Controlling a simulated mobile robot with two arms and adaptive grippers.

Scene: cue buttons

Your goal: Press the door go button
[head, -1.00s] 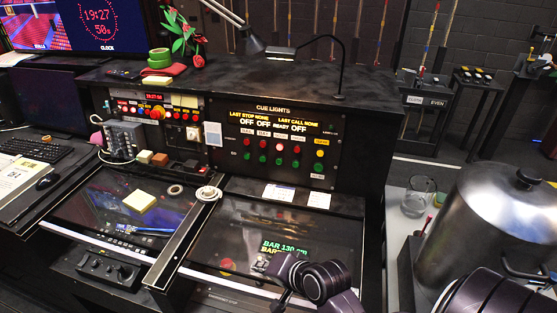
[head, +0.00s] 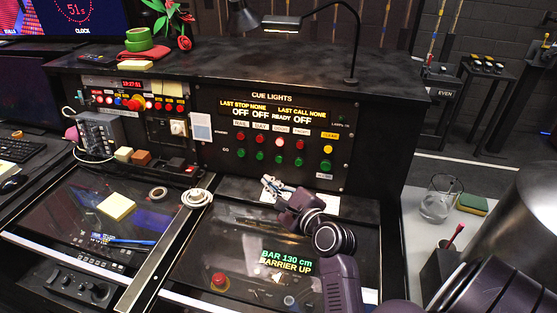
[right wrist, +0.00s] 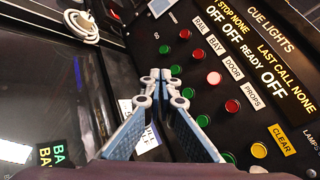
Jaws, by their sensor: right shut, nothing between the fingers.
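The cue lights panel (head: 215,150) stands upright at the back of the desk, with red buttons above green ones under labels. The door column has a pale lit red button (head: 281,142) and a green go button (head: 279,158) below it. In the right wrist view this green button (right wrist: 188,92) lies just right of and below my fingertips. My right gripper (head: 268,183) is shut and empty, in front of and below the green row in the head view; it also shows in the right wrist view (right wrist: 160,75). Contact with a button cannot be made out. My left gripper is out of view.
A yellow clear button (head: 327,149) sits right of the columns. A lamp (head: 246,20) and green tape (head: 140,44) are on the shelf.

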